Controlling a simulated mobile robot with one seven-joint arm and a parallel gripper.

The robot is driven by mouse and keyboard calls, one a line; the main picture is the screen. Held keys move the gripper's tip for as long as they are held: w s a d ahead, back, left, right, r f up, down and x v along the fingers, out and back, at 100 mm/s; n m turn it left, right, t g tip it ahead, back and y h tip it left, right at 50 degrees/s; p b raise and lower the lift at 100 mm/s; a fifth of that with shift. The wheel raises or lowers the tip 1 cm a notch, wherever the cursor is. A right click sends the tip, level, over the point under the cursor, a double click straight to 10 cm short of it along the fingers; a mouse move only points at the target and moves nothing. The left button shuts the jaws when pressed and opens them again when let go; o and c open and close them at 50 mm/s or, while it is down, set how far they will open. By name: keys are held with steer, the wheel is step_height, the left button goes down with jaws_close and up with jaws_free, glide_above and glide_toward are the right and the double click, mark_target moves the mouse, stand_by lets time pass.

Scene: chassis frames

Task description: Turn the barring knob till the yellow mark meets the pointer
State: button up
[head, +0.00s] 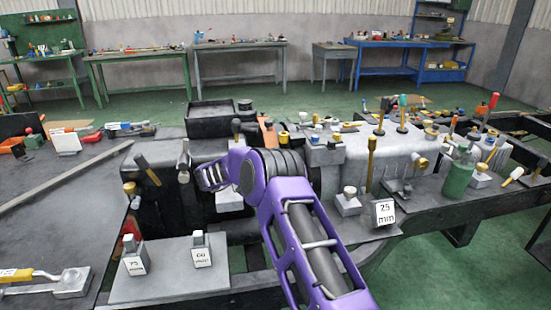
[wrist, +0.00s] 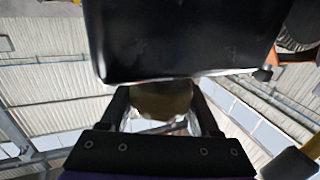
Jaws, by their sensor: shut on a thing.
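My gripper (wrist: 162,97) shows in the wrist view, with one dark finger on each side of a dull brass-coloured round part. I take this part to be the barring knob (wrist: 162,103); the gripper is shut on it. A large black block (wrist: 185,40) fills the upper middle of the wrist view and hides the knob's upper edge. I cannot make out the yellow mark or the pointer in either view.
Left of my arm is a grey plate (head: 150,288) with two labelled blocks. At right are a "25 mm" card (head: 384,212), a green bottle (head: 459,175) and several upright tools. A grey bench (head: 50,215) lies at left. Workbenches line the far wall beyond open green floor.

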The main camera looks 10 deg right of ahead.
steer(key=shift+s+d+m+g+h, duration=0.15)
steer(key=shift+m+g+h, duration=0.15)
steer(key=shift+m+g, duration=0.45)
steer(key=o, duration=1.4)
steer(key=shift+c, duration=0.2)
step_height(320, 180, up, 10)
steer(key=shift+p, duration=0.35)
